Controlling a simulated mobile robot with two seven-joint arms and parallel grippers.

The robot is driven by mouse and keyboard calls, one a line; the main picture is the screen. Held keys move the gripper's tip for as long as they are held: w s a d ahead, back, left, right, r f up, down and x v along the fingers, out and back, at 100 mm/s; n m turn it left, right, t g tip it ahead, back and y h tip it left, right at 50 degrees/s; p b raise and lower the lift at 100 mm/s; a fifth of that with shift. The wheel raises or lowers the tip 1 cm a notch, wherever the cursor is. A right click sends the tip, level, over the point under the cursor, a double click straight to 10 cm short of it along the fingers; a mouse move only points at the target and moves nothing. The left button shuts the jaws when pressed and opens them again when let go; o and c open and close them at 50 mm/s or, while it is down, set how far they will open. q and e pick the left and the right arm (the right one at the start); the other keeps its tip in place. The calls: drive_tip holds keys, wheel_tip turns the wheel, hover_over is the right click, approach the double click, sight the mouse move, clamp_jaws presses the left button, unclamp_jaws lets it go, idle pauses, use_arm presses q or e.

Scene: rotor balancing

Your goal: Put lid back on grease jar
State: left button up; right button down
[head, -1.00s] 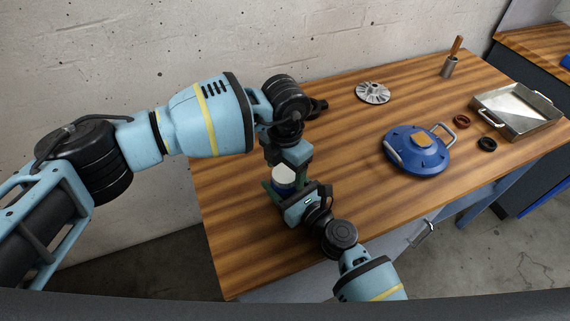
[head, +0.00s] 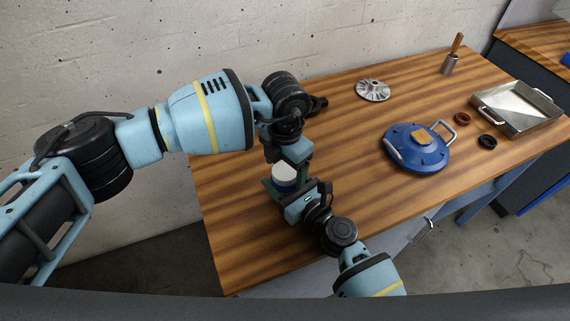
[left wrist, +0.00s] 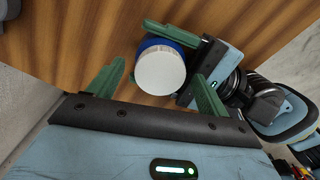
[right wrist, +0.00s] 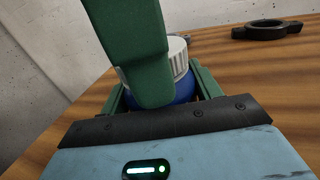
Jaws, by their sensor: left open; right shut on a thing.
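The grease jar is blue (head: 286,186), at the near left of the bench. Its white lid (head: 284,173) sits on top of it. In the right wrist view the ribbed lid (right wrist: 179,56) rests on the blue jar (right wrist: 183,90); whether it is fully seated I cannot tell. My right gripper (head: 283,189) is shut around the jar's body. My left gripper (left wrist: 160,72) is open just above, its fingers apart on either side of the round lid (left wrist: 160,72) and not closed on it. A green finger hides part of the jar in the right wrist view.
A blue round housing (head: 416,153) with a handle lies mid-bench.

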use_arm(q)
drive_tip(key=shift+r, duration=0.1)
wheel_tip(320, 180, up, 12)
idle(0.5)
use_arm(e)
drive_tip(key=shift+c, duration=1.3)
unclamp_jaws()
drive_tip(key=shift+s+d, duration=0.35)
drive_tip(key=shift+s, duration=0.05)
drive_tip(key=shift+v, duration=3.4)
